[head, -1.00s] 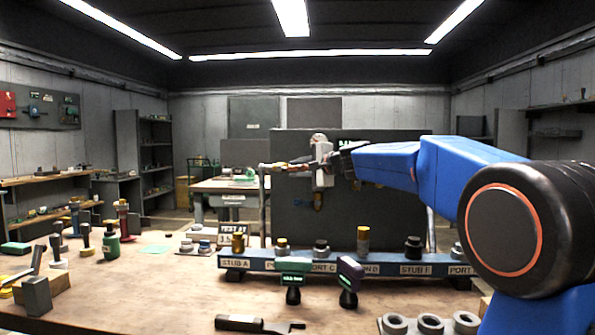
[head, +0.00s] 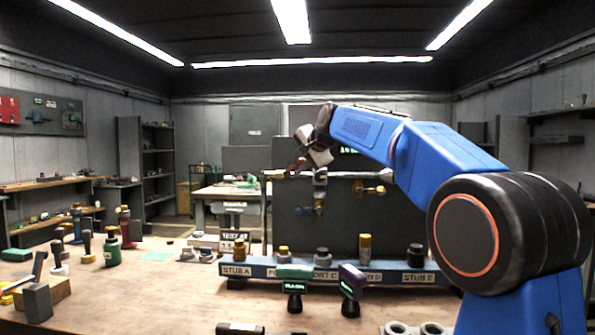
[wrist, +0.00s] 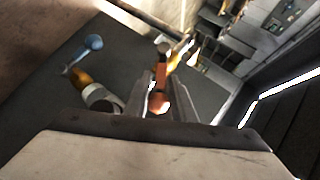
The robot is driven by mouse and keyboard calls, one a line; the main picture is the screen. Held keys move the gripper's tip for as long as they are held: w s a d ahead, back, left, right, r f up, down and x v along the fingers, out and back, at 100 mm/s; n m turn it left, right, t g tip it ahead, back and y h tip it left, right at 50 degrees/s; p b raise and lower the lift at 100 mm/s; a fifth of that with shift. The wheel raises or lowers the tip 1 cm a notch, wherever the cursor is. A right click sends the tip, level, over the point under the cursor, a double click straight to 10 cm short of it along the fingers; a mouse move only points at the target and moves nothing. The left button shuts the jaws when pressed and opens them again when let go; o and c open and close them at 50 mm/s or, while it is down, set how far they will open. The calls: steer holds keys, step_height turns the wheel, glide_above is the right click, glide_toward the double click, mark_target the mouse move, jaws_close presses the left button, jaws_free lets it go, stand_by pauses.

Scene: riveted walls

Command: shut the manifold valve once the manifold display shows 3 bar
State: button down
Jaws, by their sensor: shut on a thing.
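The dark manifold panel (head: 285,207) stands behind the bench, with a pipe along its upper part. Its green-lit display (head: 350,150) is mostly hidden by my arm; I cannot read the value. My gripper (head: 303,161) is at the pipe's left part, shut on a reddish-brown valve handle (head: 295,168). In the wrist view the orange-red handle (wrist: 160,76) lies between my gripper's fingers (wrist: 158,98). A grey and brass valve (head: 319,190) hangs just right of it, and a brass valve (head: 369,190) sits further right. I cannot tell how far the held valve is open.
A blue rail (head: 262,268) with labelled stubs crosses the bench in front of the panel. Two handheld meters (head: 294,287) stand before it.

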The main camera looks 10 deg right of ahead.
steer(key=a+r+n+g+h, duration=0.1)
steer(key=a+r+n+h, duration=0.1)
steer(key=h, duration=0.1)
steer(key=shift+w+a+g+h, duration=0.1)
steer(key=shift+w+g+h, duration=0.2)
steer(key=shift+w+g, duration=0.1)
steer(key=shift+w+a+r+n+g+h, duration=0.15)
steer(key=shift+a+n+g+h, duration=0.1)
steer(key=shift+a+n+h, duration=0.35)
steer(key=shift+w+a+r+n+g+h, duration=0.15)
steer(key=shift+a+n+g+h, duration=0.1)
steer(key=shift+h, duration=0.55)
steer(key=shift+w+a+r+n+g+h, duration=0.1)
steer(key=shift+a+r+n+g+h, duration=0.1)
steer(key=shift+a+n+h, duration=0.35)
steer(key=shift+d, duration=0.15)
steer(key=c, duration=1.5)
jaws_free()
steer(key=shift+f, duration=0.1)
steer(key=shift+c, duration=0.2)
